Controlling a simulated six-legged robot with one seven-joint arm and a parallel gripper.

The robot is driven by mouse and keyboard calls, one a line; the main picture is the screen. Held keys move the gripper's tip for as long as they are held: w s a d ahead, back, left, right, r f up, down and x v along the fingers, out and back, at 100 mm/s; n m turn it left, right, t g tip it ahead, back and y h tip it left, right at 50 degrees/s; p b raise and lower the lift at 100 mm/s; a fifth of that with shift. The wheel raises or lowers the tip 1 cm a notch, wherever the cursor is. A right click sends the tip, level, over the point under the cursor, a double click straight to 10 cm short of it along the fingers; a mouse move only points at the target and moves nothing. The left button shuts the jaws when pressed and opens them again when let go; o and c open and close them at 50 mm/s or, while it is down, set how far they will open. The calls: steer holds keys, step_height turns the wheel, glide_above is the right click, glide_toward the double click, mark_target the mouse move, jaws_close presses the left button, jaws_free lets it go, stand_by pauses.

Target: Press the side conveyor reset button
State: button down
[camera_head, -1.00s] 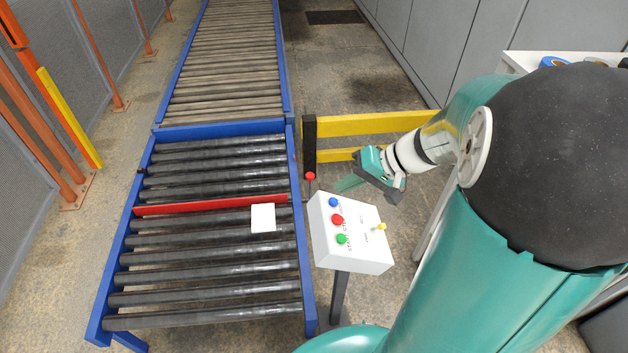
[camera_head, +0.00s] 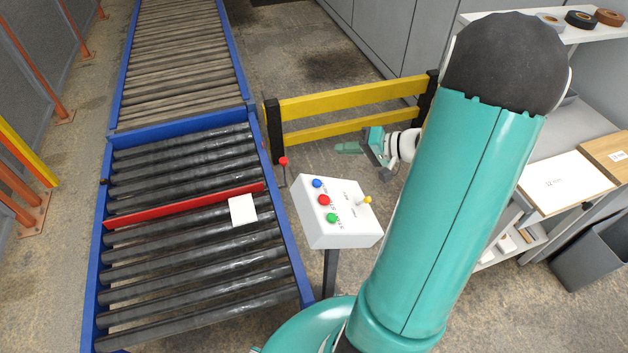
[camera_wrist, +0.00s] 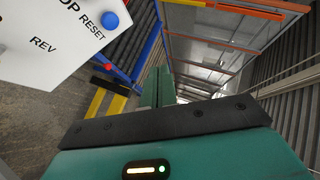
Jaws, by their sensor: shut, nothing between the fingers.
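The control box (camera_head: 335,226) is a white panel on a dark post, right of the conveyor. On its face are a blue button (camera_head: 317,183), a red button (camera_head: 324,200), a green button (camera_head: 332,217) and a yellow-tipped lever (camera_head: 366,200). In the wrist view the blue button (camera_wrist: 110,20) is at the upper left, beside the printed word RESET. My gripper (camera_head: 350,148) is shut and empty, behind and right of the box, apart from it. Its fingers (camera_wrist: 157,88) point away from the panel in the wrist view.
The roller conveyor (camera_head: 103,250) has a red bar (camera_head: 185,206) and a white square (camera_head: 242,209) on it. A yellow barrier (camera_head: 340,98) stands behind my gripper. A shelf with boards (camera_head: 565,183) is at right.

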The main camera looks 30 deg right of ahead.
mark_target(317, 183)
steer(key=shift+w+a+f, duration=0.15)
steer(key=shift+a+f, duration=0.55)
steer(key=shift+f, duration=0.6)
steer(key=shift+w+a+f, duration=0.2)
steer(key=shift+a+f, duration=0.55)
steer(key=shift+f, duration=0.5)
steer(key=shift+w+a+f, duration=0.15)
steer(key=shift+a+f, duration=0.55)
steer(key=shift+f, duration=0.6)
steer(key=shift+f, duration=0.1)
steer(key=shift+a+f, duration=0.15)
steer(key=shift+f, duration=0.1)
steer(key=shift+w+a+f, duration=0.1)
steer(key=shift+a+f, duration=0.15)
steer(key=shift+f, duration=0.15)
steer(key=shift+d+r, duration=0.45)
steer(key=shift+r, duration=0.3)
